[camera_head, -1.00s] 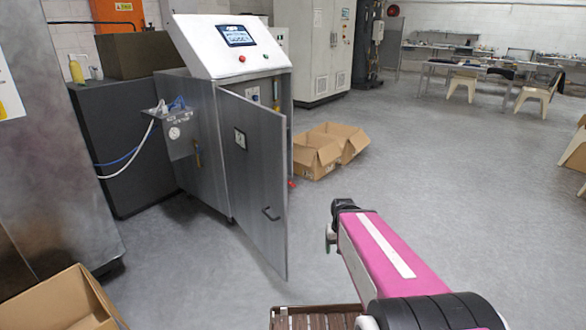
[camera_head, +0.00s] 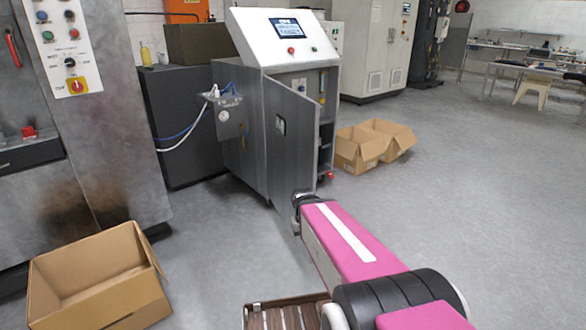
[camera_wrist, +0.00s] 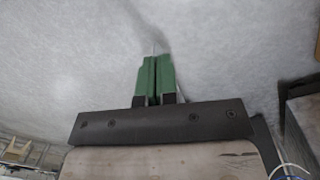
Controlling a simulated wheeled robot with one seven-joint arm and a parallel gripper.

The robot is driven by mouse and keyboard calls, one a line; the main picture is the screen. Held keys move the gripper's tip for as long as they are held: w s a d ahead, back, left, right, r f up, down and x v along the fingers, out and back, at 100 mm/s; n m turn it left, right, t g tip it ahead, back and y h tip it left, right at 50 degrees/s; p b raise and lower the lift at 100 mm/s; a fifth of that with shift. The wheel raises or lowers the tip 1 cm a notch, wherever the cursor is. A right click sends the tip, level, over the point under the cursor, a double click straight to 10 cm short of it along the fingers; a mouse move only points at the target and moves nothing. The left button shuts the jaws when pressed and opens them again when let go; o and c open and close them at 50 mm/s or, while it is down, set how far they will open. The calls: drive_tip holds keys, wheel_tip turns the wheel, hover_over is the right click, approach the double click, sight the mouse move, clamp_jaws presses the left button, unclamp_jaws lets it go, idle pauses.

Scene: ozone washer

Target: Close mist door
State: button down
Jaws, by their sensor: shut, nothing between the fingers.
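The mist door (camera_head: 287,140) is the grey metal front door of the washer cabinet (camera_head: 240,130). It stands ajar, hinged at its left, with its free right edge swung out toward me. Part of the dark inside shows to the right of that edge.
Open cardboard boxes (camera_head: 358,152) stand right of the cabinet. Another open box (camera_head: 100,285) is at the lower left, beside a tall metal machine (camera_head: 95,130) with a control panel. A hose-fitted bracket (camera_head: 228,115) juts from the cabinet's left side. The floor at right is clear.

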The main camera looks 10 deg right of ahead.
drive_tip(key=w+n+h, duration=0.1)
drive_tip(key=w+h, duration=0.3)
drive_tip(key=w, duration=0.2)
drive_tip(key=n+t+h, duration=0.1)
drive_tip(key=t+h, duration=0.3)
drive_tip(key=h, duration=0.9)
approach(308, 176)
drive_tip(key=x, duration=0.7)
drive_tip(key=shift+w+d, duration=0.15)
drive_tip(key=shift+d, duration=0.05)
